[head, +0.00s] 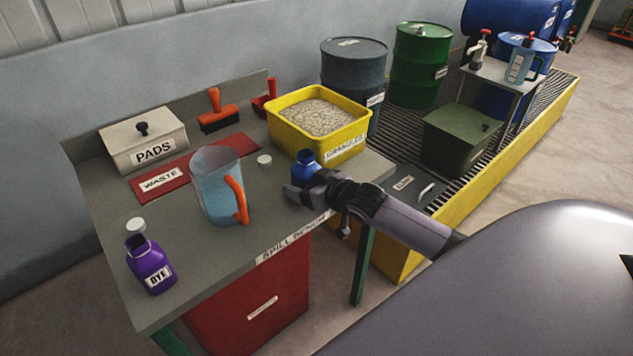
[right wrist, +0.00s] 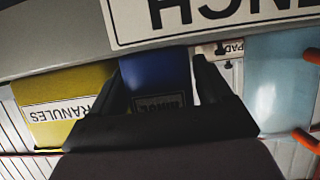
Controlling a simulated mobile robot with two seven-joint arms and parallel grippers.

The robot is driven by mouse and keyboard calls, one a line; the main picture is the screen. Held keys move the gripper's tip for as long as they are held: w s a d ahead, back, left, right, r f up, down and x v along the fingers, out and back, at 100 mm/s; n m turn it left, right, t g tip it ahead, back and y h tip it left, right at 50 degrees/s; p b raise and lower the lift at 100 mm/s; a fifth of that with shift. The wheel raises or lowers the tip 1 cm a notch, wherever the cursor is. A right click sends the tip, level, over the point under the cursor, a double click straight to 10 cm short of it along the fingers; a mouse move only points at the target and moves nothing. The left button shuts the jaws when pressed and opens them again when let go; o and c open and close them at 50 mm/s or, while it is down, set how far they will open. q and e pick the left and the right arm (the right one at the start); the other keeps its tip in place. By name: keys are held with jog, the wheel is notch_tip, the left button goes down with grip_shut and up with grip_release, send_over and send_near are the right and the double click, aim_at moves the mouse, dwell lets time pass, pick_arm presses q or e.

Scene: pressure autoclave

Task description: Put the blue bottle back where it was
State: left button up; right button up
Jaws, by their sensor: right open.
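The blue bottle (head: 305,163) stands on the grey spill bench (head: 190,288) near its front edge, in front of the yellow tub. Its neck looks uncapped. My right gripper (head: 296,191) is at the bottle, hiding its lower part in the head view. In the right wrist view the blue bottle (right wrist: 155,72) shows upside down between the two fingers of my right gripper (right wrist: 160,88), which are open around it. A dark label on it is partly hidden. My left gripper is not in view.
A jug (head: 212,190) with an orange handle stands left of the bottle, a white cap (head: 264,160) between them. The yellow granules tub (head: 318,151) is close behind. A purple dye bottle (head: 151,267) stands at the near left. Bare bench lies between jug and dye bottle.

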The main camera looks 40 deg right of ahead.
jog(key=a+p+v, duration=0.1)
jog(key=v, duration=1.1)
jog(key=s+a+f+n+g+y, duration=0.1)
jog(key=s+a+f+g, duration=0.2)
jog(key=s+a+f, duration=1.1)
notch_tip(320, 180, down, 2)
jog(key=shift+s+f, duration=0.1)
jog(key=shift+s, duration=0.5)
